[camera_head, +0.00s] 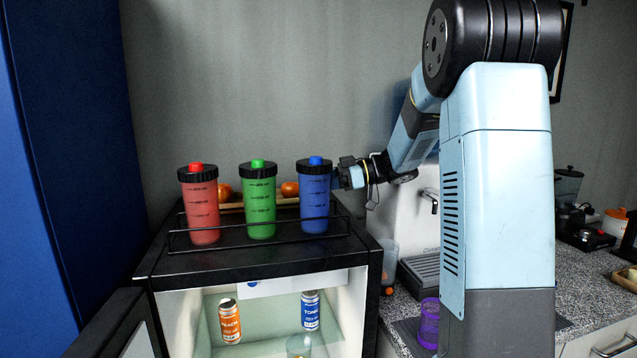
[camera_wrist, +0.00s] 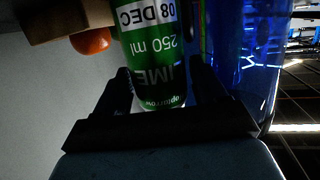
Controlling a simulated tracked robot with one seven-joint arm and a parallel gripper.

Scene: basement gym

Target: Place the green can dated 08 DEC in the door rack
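The green can (camera_wrist: 153,50) shows in the wrist view, its label upside down, reading "08 DEC" and "250 ml". It stands between the two dark fingers of my gripper (camera_wrist: 160,75). Whether the fingers press on it is unclear. In the head view my gripper (camera_head: 345,176) is just behind and right of the blue shaker bottle, and the can is hidden there. The fridge door (camera_head: 112,328) stands open at the lower left; its rack is not visible.
Red (camera_head: 201,212), green (camera_head: 260,207) and blue (camera_head: 314,205) shaker bottles stand in a wire rack on the fridge (camera_head: 215,262). Orange fruits (camera_head: 290,189) lie behind. Inside the fridge are an orange can (camera_head: 230,322) and a blue can (camera_head: 310,311).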

